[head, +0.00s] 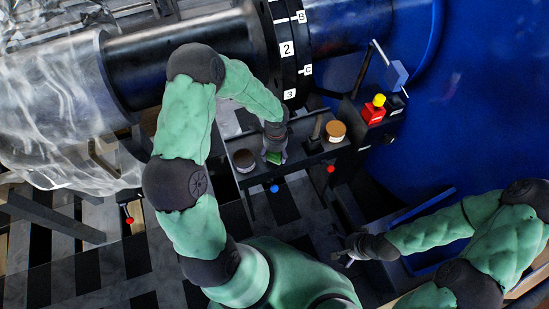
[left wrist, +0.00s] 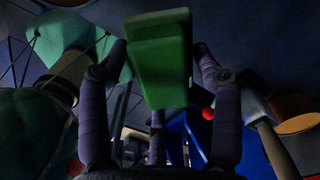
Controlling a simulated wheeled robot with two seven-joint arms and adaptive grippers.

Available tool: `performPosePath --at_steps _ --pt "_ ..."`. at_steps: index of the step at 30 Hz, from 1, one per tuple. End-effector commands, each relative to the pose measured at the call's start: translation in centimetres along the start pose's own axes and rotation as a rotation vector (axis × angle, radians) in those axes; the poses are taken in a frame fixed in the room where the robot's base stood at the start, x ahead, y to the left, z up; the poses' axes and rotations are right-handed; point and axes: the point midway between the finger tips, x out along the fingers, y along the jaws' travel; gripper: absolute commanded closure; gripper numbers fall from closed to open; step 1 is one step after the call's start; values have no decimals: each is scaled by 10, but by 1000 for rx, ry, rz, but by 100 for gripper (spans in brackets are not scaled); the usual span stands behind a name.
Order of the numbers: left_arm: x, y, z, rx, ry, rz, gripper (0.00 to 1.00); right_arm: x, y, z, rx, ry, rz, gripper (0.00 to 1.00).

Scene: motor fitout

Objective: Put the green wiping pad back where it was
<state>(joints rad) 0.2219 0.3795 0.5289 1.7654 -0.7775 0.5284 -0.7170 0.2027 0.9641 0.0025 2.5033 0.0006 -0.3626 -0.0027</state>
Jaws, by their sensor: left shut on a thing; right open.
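The green wiping pad (head: 275,158) is held in my left gripper (head: 273,146), over the dark tray (head: 300,162) below the flange. In the left wrist view the green pad (left wrist: 160,62) stands between the two fingers of my left gripper (left wrist: 163,60), which are shut on it. I cannot tell whether the pad touches the tray floor. My right gripper (head: 345,254) is open and empty, low and to the right of the tray.
The tray also holds a dark-lidded jar (head: 244,160) at left, an orange-topped jar (head: 336,130) at right and an upright handle (head: 316,128) between. A red box with a yellow knob (head: 375,108) stands further right. The labelled flange (head: 288,50) rises behind the tray.

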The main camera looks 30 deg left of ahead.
Motion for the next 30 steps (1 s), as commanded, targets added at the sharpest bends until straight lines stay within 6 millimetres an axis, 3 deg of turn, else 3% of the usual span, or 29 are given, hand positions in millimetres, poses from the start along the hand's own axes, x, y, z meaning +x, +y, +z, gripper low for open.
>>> performPosePath --at_steps 5,12,25,26,27,28,30 --pt "9 -7 1 -1 0 0 66 4 2 0 0 0 0 0" --pt "41 -9 1 -1 0 1 66 23 8 -1 0 0 0 0" --pt "44 -9 1 0 0 0 66 25 9 -1 0 0 0 0" --pt "44 -9 1 0 0 0 30 25 9 -1 0 1 0 0" --pt "44 -9 1 0 0 0 18 24 9 -1 0 0 0 0" --pt "44 -9 1 0 0 0 11 24 9 -1 0 0 0 0" --pt "44 -9 1 0 0 0 11 24 9 -1 0 0 0 0"
